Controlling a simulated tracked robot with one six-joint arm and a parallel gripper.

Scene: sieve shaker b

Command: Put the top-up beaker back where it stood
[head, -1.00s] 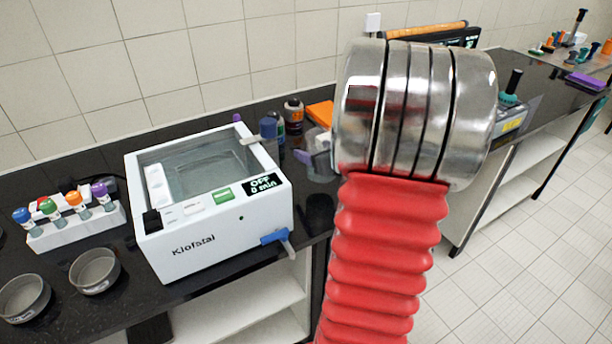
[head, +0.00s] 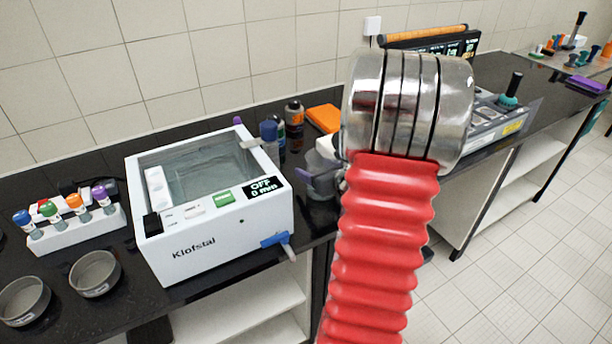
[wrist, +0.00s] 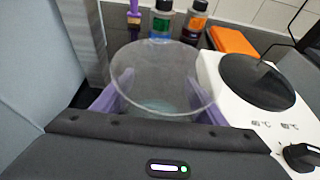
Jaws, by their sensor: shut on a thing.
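The top-up beaker (wrist: 165,70) is clear and shows in the wrist view, with its wide open rim toward the camera and pale liquid at the bottom. My gripper (wrist: 160,103) has purple fingers, one on each side of the beaker, and is shut on it. In the head view my gripper (head: 319,181) is partly hidden behind my arm, just right of the white bath.
A white hotplate (wrist: 231,101) with a black round top is close on the beaker's right. Bottles (wrist: 160,22) and an orange box (wrist: 232,40) stand behind. The white water bath (head: 215,238) reads OFF. A tube rack (head: 75,232) and grey sieves (head: 95,275) are left.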

